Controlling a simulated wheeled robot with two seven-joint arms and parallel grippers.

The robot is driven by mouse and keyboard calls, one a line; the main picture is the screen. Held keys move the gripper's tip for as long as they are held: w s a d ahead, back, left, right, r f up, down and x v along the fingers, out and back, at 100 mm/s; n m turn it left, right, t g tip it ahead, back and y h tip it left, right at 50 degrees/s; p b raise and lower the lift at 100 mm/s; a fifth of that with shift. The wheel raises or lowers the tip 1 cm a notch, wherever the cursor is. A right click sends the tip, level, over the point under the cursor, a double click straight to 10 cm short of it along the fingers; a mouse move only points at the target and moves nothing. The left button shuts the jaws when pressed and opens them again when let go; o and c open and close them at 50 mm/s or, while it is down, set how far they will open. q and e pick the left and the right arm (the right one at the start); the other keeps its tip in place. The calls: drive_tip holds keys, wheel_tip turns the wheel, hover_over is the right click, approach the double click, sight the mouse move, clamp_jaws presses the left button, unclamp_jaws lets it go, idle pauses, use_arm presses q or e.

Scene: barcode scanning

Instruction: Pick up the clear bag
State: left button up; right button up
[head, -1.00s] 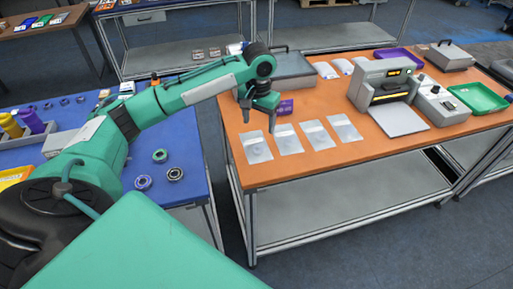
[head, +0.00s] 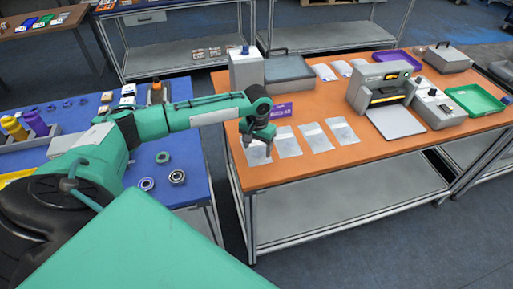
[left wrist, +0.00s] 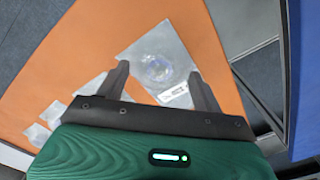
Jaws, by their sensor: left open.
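Several clear bags lie flat in a row on the orange table (head: 300,167). The leftmost clear bag (head: 257,157) is partly hidden by my left gripper (head: 258,146). In the left wrist view this clear bag (left wrist: 160,45) shows a round item inside and a printed label near its end. My left gripper (left wrist: 162,82) is open, with its two fingers apart over the bag and nothing between them that I can see held. Other clear bags (head: 287,141) lie to the right, flat and apart. My right gripper is not in view.
A grey machine with a plate (head: 397,123) stands right of the bags. A purple sign (head: 281,111), a grey box (head: 246,70) and a lidded case (head: 290,67) stand behind them. The blue table (head: 192,184) is at left, across a gap. The orange table's front strip is clear.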

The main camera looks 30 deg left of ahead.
use_arm(q)
drive_tip(key=shift+f, duration=0.9)
drive_tip(key=shift+c, duration=0.5)
drive_tip(key=c, duration=1)
drive_tip(key=shift+r, duration=0.1)
